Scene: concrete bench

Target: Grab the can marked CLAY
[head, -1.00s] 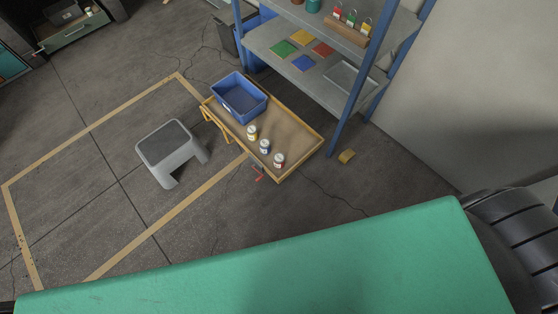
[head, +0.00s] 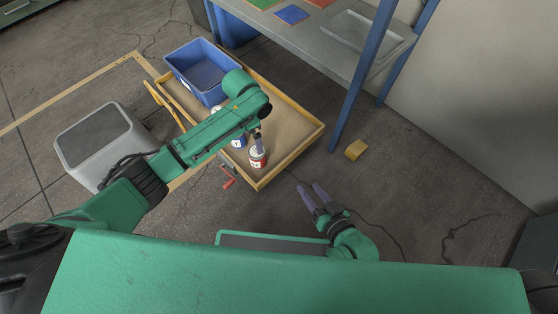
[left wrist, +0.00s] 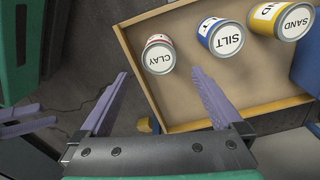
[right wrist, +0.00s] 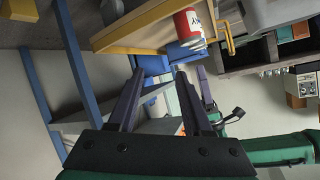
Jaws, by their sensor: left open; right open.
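The can marked CLAY (head: 257,158), red and white, stands in the wooden tray (head: 297,140) near its front corner. In the left wrist view the CLAY can (left wrist: 158,56) shows its lettered lid just beyond my open left fingertips, between their lines. My left gripper (head: 258,136) is above and close to it, pointing down; contact cannot be told. The blue-banded SILT can (left wrist: 221,38) and the yellow SAND can (left wrist: 280,20) stand beside it; my arm partly hides them in the head view. My right gripper (head: 310,190) is open and empty, in front of the tray.
A blue bin (head: 195,68) sits at the tray's far end. A blue-posted shelf (head: 350,45) stands behind right. A yellow block (head: 356,150) and a red-handled object (head: 228,178) are near the tray.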

